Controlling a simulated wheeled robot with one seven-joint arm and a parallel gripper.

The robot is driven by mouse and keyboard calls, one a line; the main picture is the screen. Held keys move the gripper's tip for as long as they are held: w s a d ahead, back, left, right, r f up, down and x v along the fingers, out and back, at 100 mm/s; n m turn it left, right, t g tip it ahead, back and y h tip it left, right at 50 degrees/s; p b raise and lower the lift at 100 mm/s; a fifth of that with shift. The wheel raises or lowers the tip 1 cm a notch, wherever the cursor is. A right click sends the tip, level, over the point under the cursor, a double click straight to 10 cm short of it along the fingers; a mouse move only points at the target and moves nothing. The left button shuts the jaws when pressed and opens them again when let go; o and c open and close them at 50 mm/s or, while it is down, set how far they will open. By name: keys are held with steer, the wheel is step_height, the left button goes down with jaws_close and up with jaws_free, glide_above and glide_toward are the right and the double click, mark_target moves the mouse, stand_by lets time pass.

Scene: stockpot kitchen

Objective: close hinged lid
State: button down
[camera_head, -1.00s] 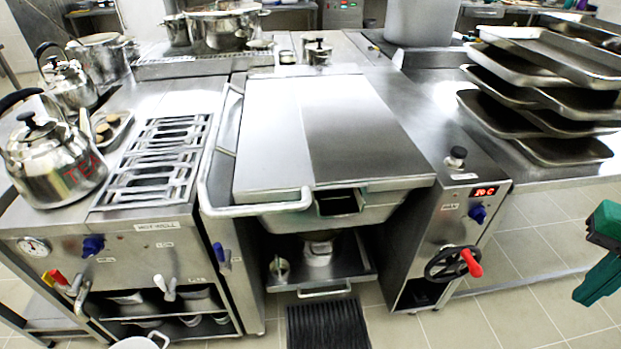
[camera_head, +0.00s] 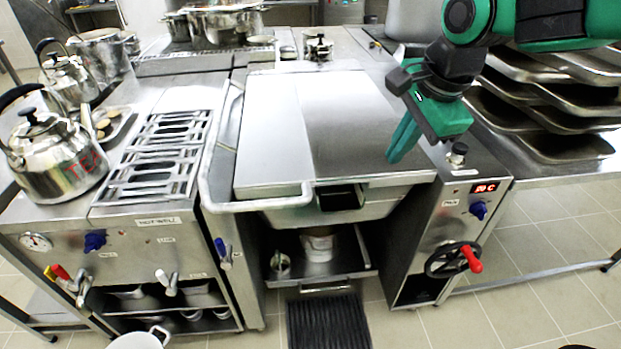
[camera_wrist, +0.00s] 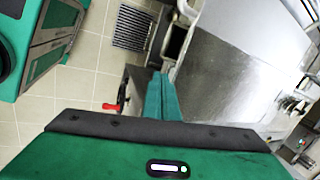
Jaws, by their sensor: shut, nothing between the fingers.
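The hinged lid (camera_head: 310,130) is a flat steel cover over the square tilting pan in the middle of the head view. It lies down flat over the pan (camera_head: 350,211), with a bar handle (camera_head: 255,203) along its front left. My gripper (camera_head: 392,158) is over the lid's right front edge, fingers pointing down, shut and empty. I cannot tell whether it touches the lid. In the wrist view the shut fingers (camera_wrist: 162,97) show beside the steel lid surface (camera_wrist: 235,65).
A control column with a red-handled wheel (camera_head: 455,260) stands right of the pan. Stacked trays (camera_head: 560,105) are at the right. Kettles (camera_head: 55,155) and a slotted grate (camera_head: 155,155) are at the left. A dark floor grate (camera_head: 328,322) lies in front.

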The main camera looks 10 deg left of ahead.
steer(key=s+a+r+m+y, duration=0.1)
steer(key=s+a+r+m, duration=0.1)
steer(key=a, duration=1.1)
steer(key=x, duration=1.3)
steer(key=shift+f, duration=0.3)
steer(key=shift+a, duration=0.1)
steer(key=shift+s, duration=0.1)
